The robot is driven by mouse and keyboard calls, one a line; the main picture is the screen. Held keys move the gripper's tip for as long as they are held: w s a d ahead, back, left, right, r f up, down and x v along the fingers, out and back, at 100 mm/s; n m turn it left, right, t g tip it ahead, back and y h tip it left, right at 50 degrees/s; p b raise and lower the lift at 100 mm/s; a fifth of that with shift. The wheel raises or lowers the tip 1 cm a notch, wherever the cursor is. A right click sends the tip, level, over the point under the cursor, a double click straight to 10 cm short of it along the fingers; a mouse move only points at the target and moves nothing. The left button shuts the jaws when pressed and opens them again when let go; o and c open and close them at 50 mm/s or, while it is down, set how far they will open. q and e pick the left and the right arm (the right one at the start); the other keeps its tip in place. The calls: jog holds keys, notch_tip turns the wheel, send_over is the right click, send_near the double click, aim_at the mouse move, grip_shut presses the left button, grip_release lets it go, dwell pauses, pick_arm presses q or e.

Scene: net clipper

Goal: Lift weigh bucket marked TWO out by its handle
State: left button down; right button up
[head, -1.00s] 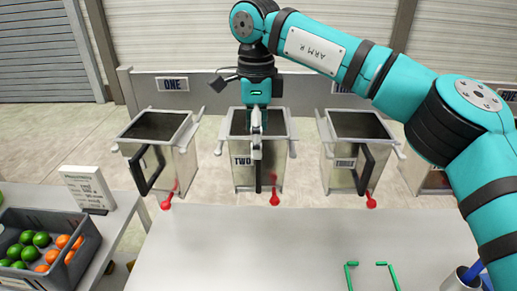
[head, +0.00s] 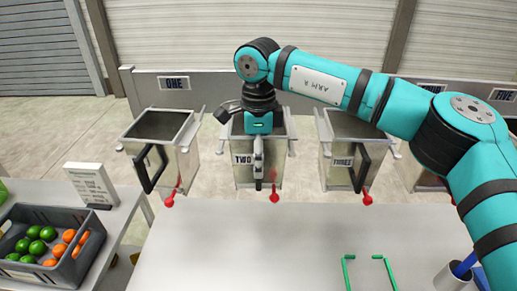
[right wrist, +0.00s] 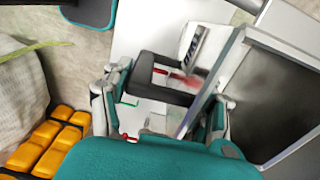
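Weigh bucket TWO (head: 242,174) is an open-topped metal box in the middle of the row, behind the table. Its plate reading TWO (head: 242,160) is on its front. My right gripper (head: 259,166) points down at the bucket's front, partly covering its handle. In the right wrist view, the dark handle (right wrist: 163,88) lies between the spread fingers of the gripper (right wrist: 168,92), which look open. I cannot tell whether either finger touches it. The bucket's open top (right wrist: 265,95) is at the right there. My left gripper is in no view.
Bucket ONE (head: 178,168) stands left and bucket THREE (head: 341,167) right, each with a black handle. Red-knobbed levers (head: 274,197) are below the buckets. The grey table (head: 240,245) is mostly clear. A crate (head: 88,258) of green and orange fruit stands left.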

jog(key=c, duration=0.9)
jog(key=shift+c, duration=0.4)
jog(key=shift+r, duration=0.15)
